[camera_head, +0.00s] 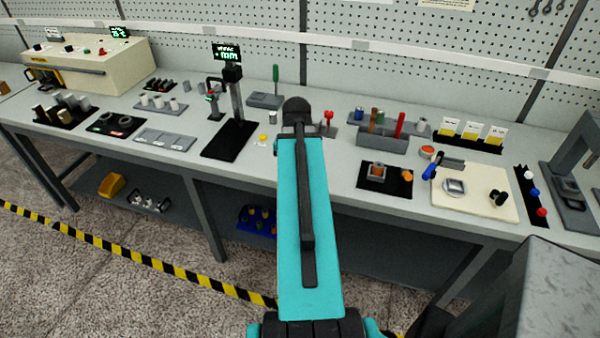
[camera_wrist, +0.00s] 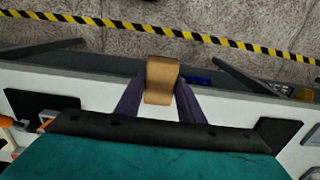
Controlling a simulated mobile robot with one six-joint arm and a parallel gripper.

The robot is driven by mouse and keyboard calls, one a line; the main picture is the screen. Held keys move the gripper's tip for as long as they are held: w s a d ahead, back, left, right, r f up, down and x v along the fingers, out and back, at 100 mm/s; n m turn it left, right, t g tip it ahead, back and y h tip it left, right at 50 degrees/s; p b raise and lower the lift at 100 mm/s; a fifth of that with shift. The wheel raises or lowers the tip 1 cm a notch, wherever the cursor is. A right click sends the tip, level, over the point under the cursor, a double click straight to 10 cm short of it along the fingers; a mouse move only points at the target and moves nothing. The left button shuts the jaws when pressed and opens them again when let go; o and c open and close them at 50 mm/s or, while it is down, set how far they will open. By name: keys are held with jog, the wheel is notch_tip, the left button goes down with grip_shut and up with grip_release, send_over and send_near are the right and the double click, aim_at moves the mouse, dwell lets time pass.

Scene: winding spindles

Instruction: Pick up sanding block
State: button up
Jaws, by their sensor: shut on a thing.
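The sanding block (camera_wrist: 161,78) is a tan-brown block with a rounded, curved face, seen in the wrist view. My gripper (camera_wrist: 160,92) has its two dark fingers on either side of the block and is shut on it. In the wrist view the block overlaps the front edge of the grey bench (camera_wrist: 225,103); its height above the bench is hard to judge. In the head view my arm hides the gripper and the block.
A grey rack (camera_head: 383,138) with coloured handles, a black mat (camera_head: 385,190) and a cream board (camera_head: 470,204) are to the right. A pegboard wall (camera_head: 420,65) closes the back.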

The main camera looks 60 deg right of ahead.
jog(key=shift+a, duration=0.1)
dwell(0.5)
jog(key=shift+o, duration=1.4)
jog(key=shift+c, duration=0.7)
jog(key=shift+w+a+n, duration=0.25)
jog(key=shift+w+n, duration=0.05)
jog(key=shift+w, duration=0.15)
jog(key=w+a+n+b, duration=0.2)
jog(key=w+a+n, duration=0.3)
jog(key=w+a, duration=0.45)
jog(key=w+a+n+b, duration=0.1)
jog(key=w+a+n, duration=0.4)
jog(key=a, duration=0.5)
jog(key=w+a+n+b, duration=0.2)
jog(key=w+a+n, duration=0.3)
jog(key=w+a, duration=0.3)
jog(key=w+a+n+b, duration=0.1)
jog(key=w+a+n, duration=0.3)
jog(key=a, duration=1)
jog(key=w, duration=0.2)
jog(key=shift+w+a+r+n, duration=0.15)
jog(key=shift+w+r+n, duration=0.15)
jog(key=shift+n, duration=0.1)
